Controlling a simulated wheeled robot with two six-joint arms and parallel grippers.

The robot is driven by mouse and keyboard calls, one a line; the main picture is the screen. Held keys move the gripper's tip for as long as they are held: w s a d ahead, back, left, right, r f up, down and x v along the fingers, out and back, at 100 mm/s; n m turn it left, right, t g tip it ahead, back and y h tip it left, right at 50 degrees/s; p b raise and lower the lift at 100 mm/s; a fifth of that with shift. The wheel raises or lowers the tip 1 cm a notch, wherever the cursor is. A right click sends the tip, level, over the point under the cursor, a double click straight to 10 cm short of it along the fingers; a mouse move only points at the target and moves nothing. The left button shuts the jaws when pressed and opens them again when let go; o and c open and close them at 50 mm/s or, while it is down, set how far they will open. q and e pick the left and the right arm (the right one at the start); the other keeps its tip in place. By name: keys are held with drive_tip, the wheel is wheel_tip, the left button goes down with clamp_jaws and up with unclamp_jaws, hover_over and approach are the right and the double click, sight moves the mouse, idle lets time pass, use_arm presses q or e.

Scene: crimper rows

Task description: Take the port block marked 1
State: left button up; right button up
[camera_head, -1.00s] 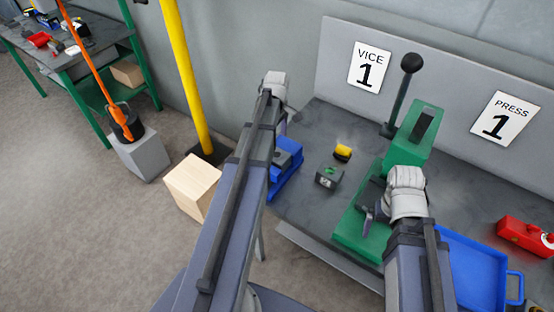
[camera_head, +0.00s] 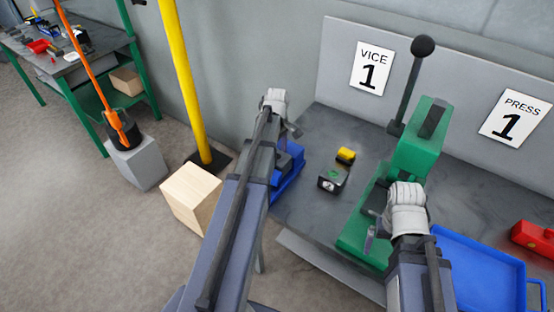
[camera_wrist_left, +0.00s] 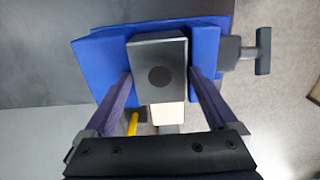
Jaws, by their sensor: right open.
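In the left wrist view a dark grey block (camera_wrist_left: 158,78) with a round dark hole sits between the jaws of a blue vice (camera_wrist_left: 103,62). No number is readable on it. My left gripper (camera_wrist_left: 161,76) has one finger on each side of this block, its tips close to the sides; contact is unclear. In the head view my left arm hides this block and partly covers the blue vice (camera_head: 287,182); the left gripper (camera_head: 279,132) is over the vice. My right gripper (camera_head: 372,228) is open and empty in front of the green press (camera_head: 424,150).
A second dark block (camera_head: 333,178) with a green top mark and an unreadable pale label stands on the bench (camera_head: 310,225), with a yellow piece (camera_head: 346,155) behind it. A blue tray (camera_head: 480,262) and a red object (camera_head: 536,238) lie right. A black-knobbed lever (camera_head: 408,88) rises behind.

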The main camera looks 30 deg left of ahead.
sight(277, 156)
use_arm(q)
drive_tip(key=c, duration=1.3)
drive_tip(key=shift+r, duration=0.1)
clamp_jaws()
wheel_tip(277, 156, up, 8)
drive_tip(key=p, duration=0.8)
